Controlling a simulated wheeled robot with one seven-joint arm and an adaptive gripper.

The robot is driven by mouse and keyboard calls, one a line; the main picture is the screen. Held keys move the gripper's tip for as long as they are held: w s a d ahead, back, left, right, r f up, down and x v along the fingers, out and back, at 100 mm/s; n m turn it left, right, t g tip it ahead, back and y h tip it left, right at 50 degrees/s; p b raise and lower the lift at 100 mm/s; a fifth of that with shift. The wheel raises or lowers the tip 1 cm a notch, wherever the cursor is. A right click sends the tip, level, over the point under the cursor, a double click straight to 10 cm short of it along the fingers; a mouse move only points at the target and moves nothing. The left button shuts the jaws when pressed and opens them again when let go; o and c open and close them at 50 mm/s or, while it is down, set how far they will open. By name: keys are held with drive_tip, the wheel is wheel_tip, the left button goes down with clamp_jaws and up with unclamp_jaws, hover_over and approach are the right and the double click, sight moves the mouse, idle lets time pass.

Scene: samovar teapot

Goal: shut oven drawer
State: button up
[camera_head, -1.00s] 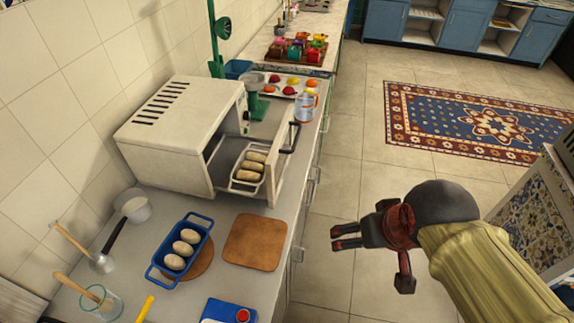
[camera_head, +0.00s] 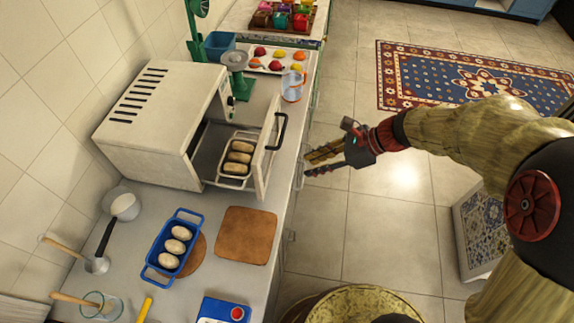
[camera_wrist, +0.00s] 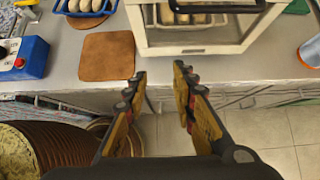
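The white oven (camera_head: 150,115) stands on the counter against the tiled wall. Its drawer is pulled out to the right, with the front panel (camera_head: 267,150) standing clear of the oven body and a dark handle (camera_head: 281,130) on its outer face. A tray of loaves (camera_head: 238,160) sits in the drawer. My gripper (camera_head: 308,164) is open and empty, its fingers pointing left at the drawer front, a short way to its right over the counter's edge. In the wrist view, the open fingers (camera_wrist: 159,75) are apart below the drawer front (camera_wrist: 195,35), not touching it.
A blue tray of loaves (camera_head: 187,214), a brown board (camera_head: 245,235) and a blue box (camera_head: 222,309) lie on the counter in front of the oven.

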sight(264, 176)
drive_tip(key=b+x, duration=0.3)
drive_tip(key=x, duration=0.7)
drive_tip(key=shift+d+f, duration=0.1)
drive_tip(key=shift+f, duration=0.05)
clamp_jaws()
drive_tip(key=shift+w+a+b, duration=0.15)
drive_tip(key=shift+a+b, duration=0.1)
drive_tip(key=shift+a, duration=0.75)
drive_tip(key=shift+w+a+b, duration=0.15)
drive_tip(key=shift+a+b, duration=0.1)
drive_tip(key=shift+a, duration=0.75)
drive_tip(key=w+a+p, duration=0.1)
drive_tip(key=a, duration=0.5)
drive_tip(key=a+p, duration=0.1)
drive_tip(key=a, duration=0.5)
drive_tip(key=w+a+p, duration=0.1)
drive_tip(key=a, duration=0.6)
drive_tip(key=shift+w, duration=0.35)
drive_tip(key=shift+r, duration=0.2)
